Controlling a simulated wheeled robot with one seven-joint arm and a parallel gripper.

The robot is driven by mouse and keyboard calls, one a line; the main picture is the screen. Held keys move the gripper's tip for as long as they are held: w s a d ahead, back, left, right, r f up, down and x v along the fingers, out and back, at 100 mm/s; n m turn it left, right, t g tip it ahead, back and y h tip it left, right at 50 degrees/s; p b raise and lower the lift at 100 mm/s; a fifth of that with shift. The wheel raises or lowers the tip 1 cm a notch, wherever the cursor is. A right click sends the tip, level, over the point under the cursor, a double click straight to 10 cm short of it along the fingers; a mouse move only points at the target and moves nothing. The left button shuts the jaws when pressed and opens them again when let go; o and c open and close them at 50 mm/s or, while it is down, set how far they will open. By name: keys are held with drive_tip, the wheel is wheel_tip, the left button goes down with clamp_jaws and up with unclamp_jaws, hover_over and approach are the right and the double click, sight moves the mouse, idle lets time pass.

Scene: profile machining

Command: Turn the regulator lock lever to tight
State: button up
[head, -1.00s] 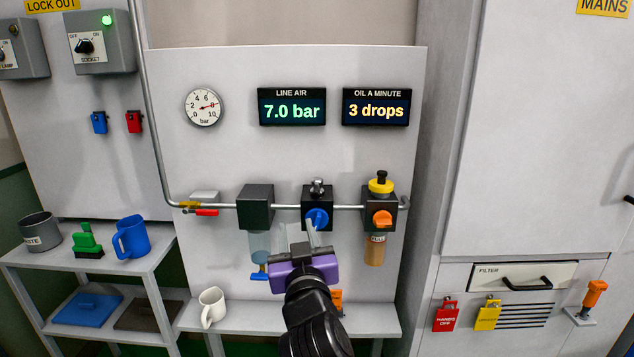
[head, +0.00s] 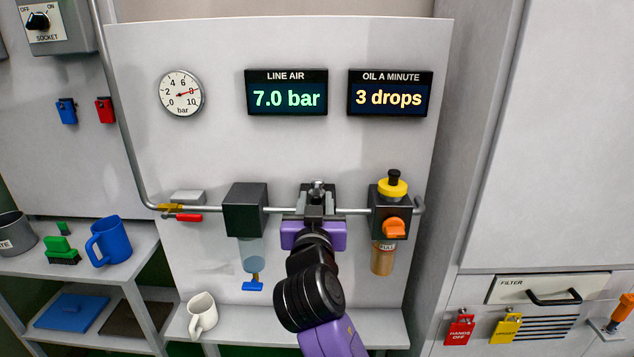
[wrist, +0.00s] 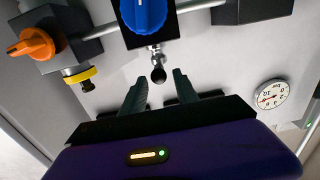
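The regulator is the middle dark block (head: 319,212) on the pipe, mostly hidden by my gripper in the head view. Its blue knob (wrist: 144,13) shows in the wrist view. A small metal lever with a dark ball end (wrist: 158,72), seemingly the lock lever, stands out from this block; it also shows at the block's top in the head view (head: 317,186). My gripper (wrist: 159,82) is open, and the ball end appears between its fingertips in the wrist view. I see no contact, and cannot tell the depth between them. No tight marking is readable.
A filter block (head: 245,210) stands left of the regulator. An oiler block (head: 374,222) with orange lever (head: 394,229) and yellow cap (head: 392,188) stands close on the right. The pipe (head: 280,210) runs through them. A white mug (head: 203,313) is on the shelf below.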

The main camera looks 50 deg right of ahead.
sight(317, 185)
drive_tip(key=p+x, duration=0.1)
drive_tip(key=x, duration=0.6)
clamp_jaws()
idle(1.4)
